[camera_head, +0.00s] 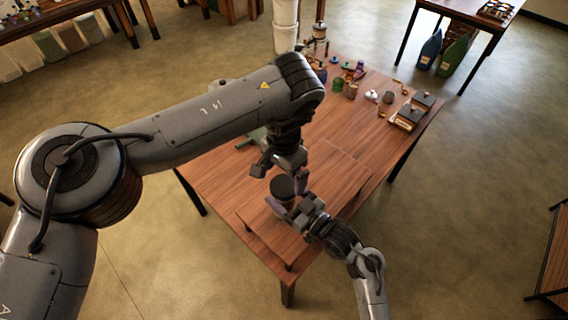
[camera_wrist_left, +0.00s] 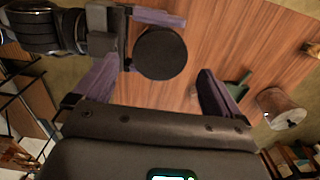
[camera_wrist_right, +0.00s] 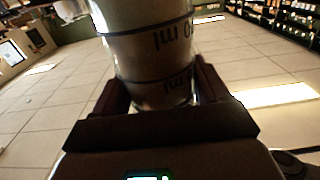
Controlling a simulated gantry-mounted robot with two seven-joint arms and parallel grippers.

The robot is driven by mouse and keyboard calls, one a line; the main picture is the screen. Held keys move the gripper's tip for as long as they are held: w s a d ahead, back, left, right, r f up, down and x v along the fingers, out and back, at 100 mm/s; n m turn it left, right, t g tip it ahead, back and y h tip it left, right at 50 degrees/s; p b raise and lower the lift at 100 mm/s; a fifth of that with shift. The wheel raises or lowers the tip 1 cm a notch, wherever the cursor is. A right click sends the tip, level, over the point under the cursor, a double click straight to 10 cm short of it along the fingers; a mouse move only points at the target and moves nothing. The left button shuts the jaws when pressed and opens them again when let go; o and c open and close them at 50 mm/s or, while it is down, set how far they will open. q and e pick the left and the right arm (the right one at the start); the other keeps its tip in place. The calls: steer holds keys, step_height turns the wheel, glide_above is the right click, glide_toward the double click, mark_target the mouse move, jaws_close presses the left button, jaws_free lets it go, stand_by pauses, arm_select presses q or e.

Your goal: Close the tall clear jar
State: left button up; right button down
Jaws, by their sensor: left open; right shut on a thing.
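The clear jar (camera_wrist_right: 155,62) with printed markings fills the top of the right wrist view, between the fingers of my right gripper (camera_head: 287,206). That gripper is shut on the jar near the front of the table. A round black lid (camera_head: 283,186) shows at the jar's top; it also shows in the left wrist view (camera_wrist_left: 160,53). Whether the lid is seated or only resting there cannot be told. My left gripper (camera_head: 278,167) is open just behind and above the lid. Its spread purple fingers are apart from the lid in the left wrist view.
The wooden table (camera_head: 220,183) has a raised board (camera_head: 335,175) at its front. Small jars, scoops and boxes (camera_head: 408,118) crowd the back right. A green object (camera_head: 250,138) lies behind my left arm. The table's middle right is clear.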

mark_target(284, 184)
arm_select(q)
steer(key=shift+f, duration=2)
steer(key=shift+c, duration=0.3)
steer(key=c, duration=1)
steer(key=m, duration=1.9)
steer(key=shift+m, duration=0.3)
steer(key=m, duration=0.8)
steer(key=o, duration=1.1)
